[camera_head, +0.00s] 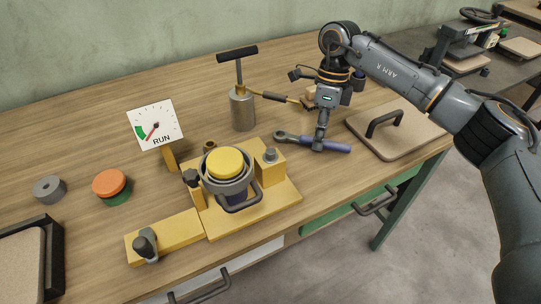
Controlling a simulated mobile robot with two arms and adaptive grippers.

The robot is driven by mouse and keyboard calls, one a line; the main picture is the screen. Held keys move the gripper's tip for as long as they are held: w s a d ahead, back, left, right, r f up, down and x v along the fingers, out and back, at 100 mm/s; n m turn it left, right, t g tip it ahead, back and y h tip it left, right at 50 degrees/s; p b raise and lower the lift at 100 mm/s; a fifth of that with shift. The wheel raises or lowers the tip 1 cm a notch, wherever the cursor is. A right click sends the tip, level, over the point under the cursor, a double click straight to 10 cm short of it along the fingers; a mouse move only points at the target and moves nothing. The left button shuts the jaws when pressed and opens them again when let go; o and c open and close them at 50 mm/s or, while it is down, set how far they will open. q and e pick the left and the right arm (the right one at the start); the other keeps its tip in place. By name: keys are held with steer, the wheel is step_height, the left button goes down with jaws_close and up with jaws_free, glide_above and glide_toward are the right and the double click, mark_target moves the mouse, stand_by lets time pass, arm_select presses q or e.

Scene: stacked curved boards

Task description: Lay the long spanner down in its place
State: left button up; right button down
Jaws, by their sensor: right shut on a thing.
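The gripper hides a small part of the shaft. No marked place for the spanner can be made out. My left gripper is not in view.
A yellow fixture (273,205) with a yellow-capped round part stands left of the spanner. Behind are a metal cylinder pump (242,108) with a T-handle and a brass-coloured rod. A board with a black handle (400,140) lies close on the right. A RUN gauge (155,122) stands left.

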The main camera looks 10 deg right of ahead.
steer(key=shift+f, duration=0.4)
stand_by(0.3)
steer(key=c, duration=1.2)
jaws_free()
steer(key=shift+o, duration=0.2)
steer(key=shift+r, duration=0.1)
steer(key=v, duration=1.2)
steer(key=shift+w+d, duration=0.1)
